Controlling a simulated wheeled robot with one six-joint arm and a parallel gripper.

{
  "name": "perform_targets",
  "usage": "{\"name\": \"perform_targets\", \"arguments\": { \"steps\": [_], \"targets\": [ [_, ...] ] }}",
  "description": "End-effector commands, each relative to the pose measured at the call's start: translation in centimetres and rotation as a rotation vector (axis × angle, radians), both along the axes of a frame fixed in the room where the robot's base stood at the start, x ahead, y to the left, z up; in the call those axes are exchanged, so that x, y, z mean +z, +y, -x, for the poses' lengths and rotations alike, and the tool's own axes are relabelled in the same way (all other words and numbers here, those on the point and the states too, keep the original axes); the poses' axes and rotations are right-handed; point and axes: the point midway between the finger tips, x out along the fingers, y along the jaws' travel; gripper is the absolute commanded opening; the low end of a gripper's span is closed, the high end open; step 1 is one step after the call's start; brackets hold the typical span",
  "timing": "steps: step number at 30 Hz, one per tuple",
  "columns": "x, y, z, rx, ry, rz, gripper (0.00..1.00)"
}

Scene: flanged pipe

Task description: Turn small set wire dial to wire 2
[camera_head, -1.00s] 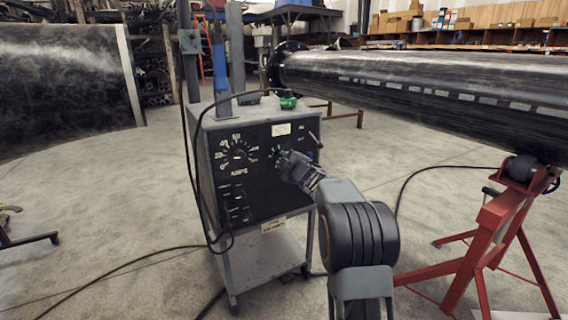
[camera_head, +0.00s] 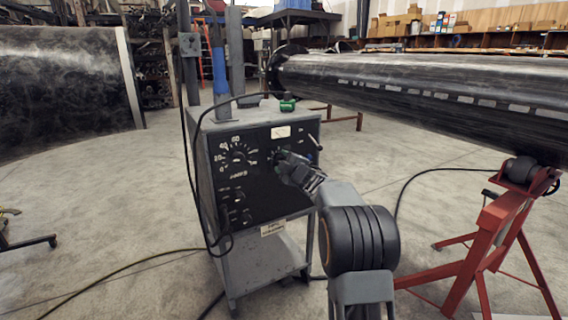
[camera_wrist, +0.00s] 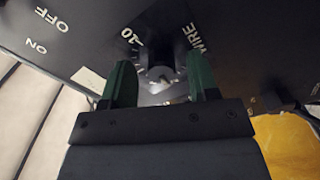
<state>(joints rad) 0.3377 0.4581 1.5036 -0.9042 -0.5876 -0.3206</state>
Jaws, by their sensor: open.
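The small set wire dial (camera_wrist: 160,76) is a grey round knob on the black front panel of the welding machine (camera_head: 262,172). In the wrist view the marks "10" and "WIRE" show beside it. My gripper (camera_wrist: 160,85) is open, with one green finger on each side of the dial. I cannot tell whether the fingers touch it. In the head view my gripper (camera_head: 281,158) is at the upper right of the panel and covers most of the dial. The dial's pointer and the wire 2 mark are not readable.
A larger AMPS dial (camera_head: 238,157) is on the panel left of my gripper. A lever (camera_head: 314,142) sticks out at the panel's upper right. A black pipe (camera_head: 430,95) rests on a red stand (camera_head: 490,235) at right. A cable hangs at the machine's left.

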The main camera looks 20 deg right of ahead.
Motion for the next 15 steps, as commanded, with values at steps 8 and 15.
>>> {"name": "perform_targets", "arguments": {
  "steps": [8, 15],
  "targets": [
    [0.1, 0.0, 0.3, 0.001, 0.0, 0.0, 0.54],
    [0.3, -0.4, 3.6, -0.001, 0.001, -0.001, 0.54]
  ]
}}
